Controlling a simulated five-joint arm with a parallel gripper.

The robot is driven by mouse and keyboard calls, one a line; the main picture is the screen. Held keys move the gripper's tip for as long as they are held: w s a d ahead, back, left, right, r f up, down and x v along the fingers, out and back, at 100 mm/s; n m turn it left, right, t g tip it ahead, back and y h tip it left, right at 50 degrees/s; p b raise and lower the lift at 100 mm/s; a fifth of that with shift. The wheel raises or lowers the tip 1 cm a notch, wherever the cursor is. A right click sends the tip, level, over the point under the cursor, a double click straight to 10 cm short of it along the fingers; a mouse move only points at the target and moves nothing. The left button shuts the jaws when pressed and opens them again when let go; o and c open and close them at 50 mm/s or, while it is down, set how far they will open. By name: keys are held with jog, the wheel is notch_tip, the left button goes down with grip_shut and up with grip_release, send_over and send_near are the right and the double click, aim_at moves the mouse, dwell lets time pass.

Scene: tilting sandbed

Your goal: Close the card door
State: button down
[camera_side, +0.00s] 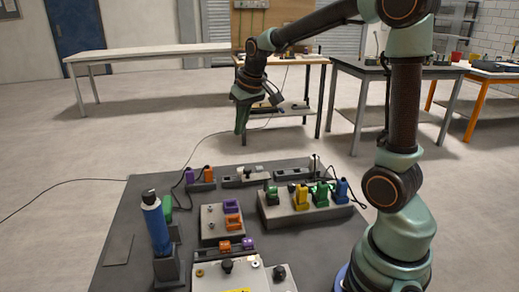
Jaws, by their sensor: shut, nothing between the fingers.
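My gripper (241,126) is shut and empty. It hangs pointing down, high above the far part of the dark work board, apart from everything on it. I cannot pick out a card door with certainty; the parts are small in this view.
A blue cylinder (155,222) stands upright in a dark holder. A light box (228,275) with a black knob is at the front. A small block with purple and orange pieces (208,174) sits behind. Cables trail across.

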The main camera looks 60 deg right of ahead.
aim_at(245, 170)
jog(key=shift+s+d+f, duration=0.1)
jog(key=shift+d+f, duration=0.05)
jog(key=shift+f, duration=5)
jog(key=shift+s+a+n, duration=0.4)
jog(key=shift+n, duration=0.5)
jog(key=shift+s+a+n, duration=0.2)
jog(key=shift+s+n, duration=0.1)
jog(key=shift+n, duration=0.2)
jog(key=shift+s+a, duration=0.4)
jog(key=shift+s, duration=0.45)
jog(key=shift+s+a, duration=0.1)
jog(key=shift+s, duration=0.95)
